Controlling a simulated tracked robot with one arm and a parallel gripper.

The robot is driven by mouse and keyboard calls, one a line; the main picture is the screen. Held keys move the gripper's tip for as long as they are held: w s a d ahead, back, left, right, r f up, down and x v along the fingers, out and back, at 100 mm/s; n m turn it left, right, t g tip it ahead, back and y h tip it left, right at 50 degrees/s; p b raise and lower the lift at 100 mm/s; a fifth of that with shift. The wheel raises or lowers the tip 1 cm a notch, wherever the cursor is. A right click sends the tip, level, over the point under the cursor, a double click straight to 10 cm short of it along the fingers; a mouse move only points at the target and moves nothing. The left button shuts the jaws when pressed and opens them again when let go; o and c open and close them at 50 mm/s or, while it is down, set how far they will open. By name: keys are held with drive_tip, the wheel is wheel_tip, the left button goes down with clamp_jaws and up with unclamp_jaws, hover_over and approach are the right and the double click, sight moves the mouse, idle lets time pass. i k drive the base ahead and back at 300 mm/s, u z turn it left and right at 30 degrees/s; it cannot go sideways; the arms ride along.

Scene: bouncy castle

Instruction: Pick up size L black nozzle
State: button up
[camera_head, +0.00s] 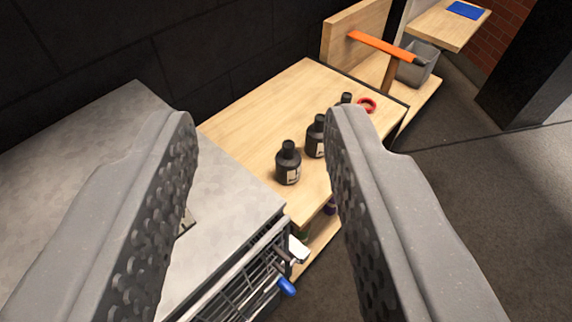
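Several black bottle-shaped pieces, which look like the nozzles, stand upright in a row on a wooden table. The nearest black nozzle (288,163) has a pale label and is the largest in view. A second black nozzle (316,136) stands behind it, partly hidden by my right finger. A third (346,98) is farther back, with only its top showing. I cannot read the size on any label. My gripper (265,125) is wide open and empty, its two grey studded fingers framing the nozzles from nearer the camera, apart from them.
A grey metal-topped cabinet (85,150) stands at the left, with a wire rack and a blue-tipped handle (287,287) at its front. A red ring (366,105) lies on the wooden table (250,115). An orange bar (380,45) and grey bin (418,66) are behind. Open floor lies right.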

sight(288, 160)
drive_tip(key=u, duration=0.1)
drive_tip(key=k, duration=0.85)
drive_tip(key=z, duration=0.2)
drive_tip(key=i, duration=0.85)
drive_tip(key=u, duration=0.15)
drive_tip(key=k, duration=1.25)
drive_tip(key=z, duration=0.5)
drive_tip(key=i, duration=1.75)
drive_tip(key=u, duration=0.75)
